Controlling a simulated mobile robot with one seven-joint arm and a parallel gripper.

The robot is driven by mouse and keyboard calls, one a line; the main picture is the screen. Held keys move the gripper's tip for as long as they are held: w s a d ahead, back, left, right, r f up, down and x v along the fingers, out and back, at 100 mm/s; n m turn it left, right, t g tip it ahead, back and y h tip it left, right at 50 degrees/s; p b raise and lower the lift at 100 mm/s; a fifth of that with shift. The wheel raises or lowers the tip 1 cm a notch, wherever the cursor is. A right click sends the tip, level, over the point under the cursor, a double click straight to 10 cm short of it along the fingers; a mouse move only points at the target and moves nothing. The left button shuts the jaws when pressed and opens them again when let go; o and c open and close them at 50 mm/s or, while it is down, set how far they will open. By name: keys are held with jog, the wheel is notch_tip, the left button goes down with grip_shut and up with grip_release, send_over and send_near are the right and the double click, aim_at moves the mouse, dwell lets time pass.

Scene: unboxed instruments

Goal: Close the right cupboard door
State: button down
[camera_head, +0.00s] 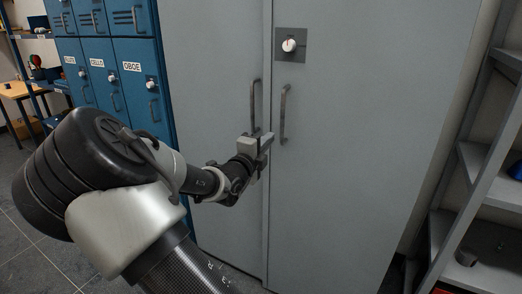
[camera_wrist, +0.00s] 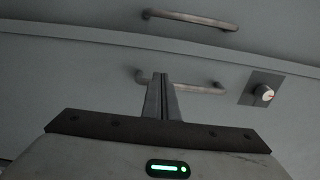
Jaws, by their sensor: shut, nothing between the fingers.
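The right cupboard door (camera_head: 350,150) is a tall grey panel with a vertical bar handle (camera_head: 284,113) near its left edge. It looks nearly in line with the left door (camera_head: 215,80), with a thin strip along the seam; I cannot tell if it is fully flush. My gripper (camera_head: 269,139) is shut and empty, in front of the seam just below the handles. In the wrist view, the fingertips (camera_wrist: 160,76) point at the right door, overlapping its handle (camera_wrist: 205,89). I cannot tell whether they touch the door.
A white knob (camera_head: 289,45) sits on the right door above its handle. The left door's handle (camera_head: 255,105) is close to my gripper. Blue lockers (camera_head: 135,75) stand at the left, and a grey shelf rack (camera_head: 478,160) stands at the right.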

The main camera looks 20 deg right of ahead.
aim_at(279, 124)
jog(key=b+x, duration=0.1)
jog(key=x, duration=0.5)
jog(key=shift+w+d, duration=0.25)
jog(key=shift+w, duration=0.05)
jog(key=shift+w+d+r, duration=0.15)
jog(key=w+d, duration=0.1)
jog(key=w+d+m+g+h+p, duration=0.1)
jog(key=shift+w+d+r, duration=0.25)
jog(key=shift+d+r, duration=0.05)
jog(key=shift+s, duration=0.1)
